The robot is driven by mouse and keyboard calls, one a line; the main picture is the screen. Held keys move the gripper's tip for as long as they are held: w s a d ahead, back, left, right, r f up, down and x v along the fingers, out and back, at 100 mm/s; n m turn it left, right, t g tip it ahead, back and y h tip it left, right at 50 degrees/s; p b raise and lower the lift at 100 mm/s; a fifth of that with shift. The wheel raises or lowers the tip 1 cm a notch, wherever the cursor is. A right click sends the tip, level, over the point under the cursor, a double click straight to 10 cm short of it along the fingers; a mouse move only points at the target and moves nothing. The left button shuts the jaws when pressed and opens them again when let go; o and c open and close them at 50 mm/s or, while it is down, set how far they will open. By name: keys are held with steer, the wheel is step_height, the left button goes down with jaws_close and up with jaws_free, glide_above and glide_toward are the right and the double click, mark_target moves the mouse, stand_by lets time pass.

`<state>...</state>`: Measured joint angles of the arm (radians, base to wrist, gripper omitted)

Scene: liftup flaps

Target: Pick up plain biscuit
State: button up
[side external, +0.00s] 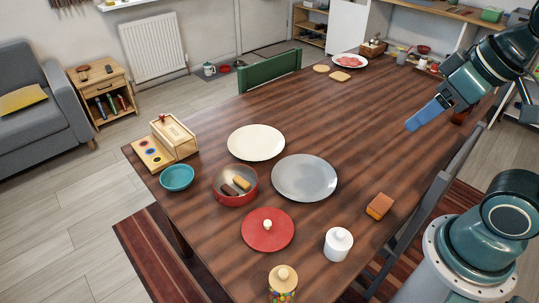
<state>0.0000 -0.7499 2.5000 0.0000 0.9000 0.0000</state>
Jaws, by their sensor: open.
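A small tan biscuit (241,183), which looks like the plain one, lies in a red pot (222,199) near the left-middle of the table. A dark brown biscuit (229,190) lies beside it in the pot. The pot is uncovered, and a red lid (267,231) with a pale knob lies on the table in front of it. My gripper (413,124) has blue fingers, is open and hangs above the right side of the table, far to the right of the pot. Nothing shows between its fingers, though the gap is hard to see from this side.
A cream plate (256,142) and a grey plate (304,178) lie behind and right of the pot. A teal bowl (177,177) and a wooden box (174,136) stand left. A white lidded jar (338,244), sponge-like block (379,206) and candy jar (282,283) stand in front. The table's middle right is clear.

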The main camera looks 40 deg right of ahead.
steer(key=shift+w, duration=0.1)
steer(key=n+g, duration=0.6)
steer(key=n, duration=1.3)
glide_above(240, 182)
step_height(240, 182, down, 22)
steer(key=shift+d+f, duration=0.1)
steer(key=shift+f, duration=4.15)
